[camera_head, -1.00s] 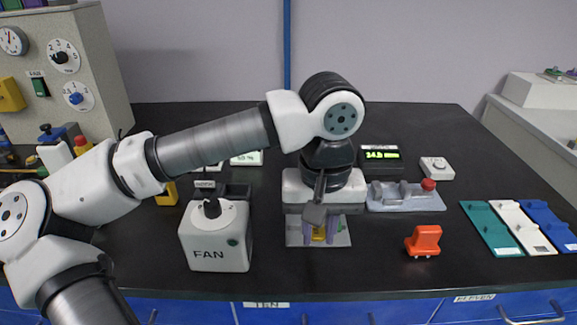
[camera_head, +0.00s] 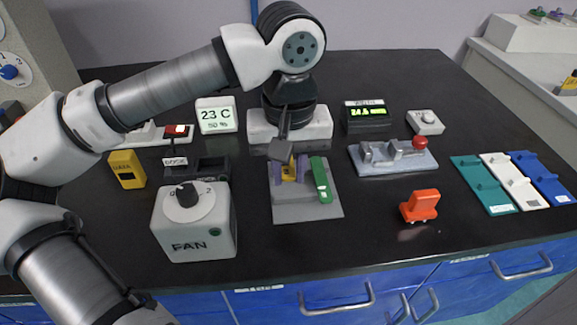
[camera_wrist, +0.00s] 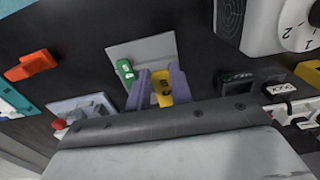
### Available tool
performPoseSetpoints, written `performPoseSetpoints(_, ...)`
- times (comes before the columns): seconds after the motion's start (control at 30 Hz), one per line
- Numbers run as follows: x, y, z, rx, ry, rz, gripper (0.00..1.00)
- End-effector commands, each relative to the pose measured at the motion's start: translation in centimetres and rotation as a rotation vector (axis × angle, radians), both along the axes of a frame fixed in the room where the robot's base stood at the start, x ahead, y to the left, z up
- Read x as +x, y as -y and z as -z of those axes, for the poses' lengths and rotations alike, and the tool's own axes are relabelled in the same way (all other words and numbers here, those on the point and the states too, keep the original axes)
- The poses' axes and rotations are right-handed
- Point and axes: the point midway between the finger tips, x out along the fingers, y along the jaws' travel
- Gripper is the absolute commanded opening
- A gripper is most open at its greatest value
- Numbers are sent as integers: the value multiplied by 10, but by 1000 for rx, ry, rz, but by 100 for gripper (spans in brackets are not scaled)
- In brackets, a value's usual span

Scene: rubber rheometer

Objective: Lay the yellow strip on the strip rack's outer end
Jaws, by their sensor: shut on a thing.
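The yellow strip (camera_head: 288,172) is between the purple fingers of my gripper (camera_head: 290,178), which is shut on it. It also shows between the fingertips in the wrist view (camera_wrist: 162,90), with a dark mark on it. My gripper is over the grey plate (camera_head: 310,209); I cannot tell whether the strip touches the plate. A green strip (camera_head: 321,180) is on the plate just right of my gripper. A white block (camera_head: 530,34) with green and purple pieces on top stands on the far right bench. It may be the strip rack; I cannot tell its outer end.
The FAN box (camera_head: 194,222) stands left of the plate. A grey fixture with a red knob (camera_head: 392,157) and an orange object (camera_head: 420,206) are to the right. Teal, white and blue trays (camera_head: 512,182) lie at the right edge. The black benchtop's front strip is mostly clear.

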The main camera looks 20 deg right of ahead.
Motion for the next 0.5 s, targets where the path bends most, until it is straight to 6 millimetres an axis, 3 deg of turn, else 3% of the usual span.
performPoseSetpoints(0.5, 0, 0, 47, -1, 0, 0, 0)
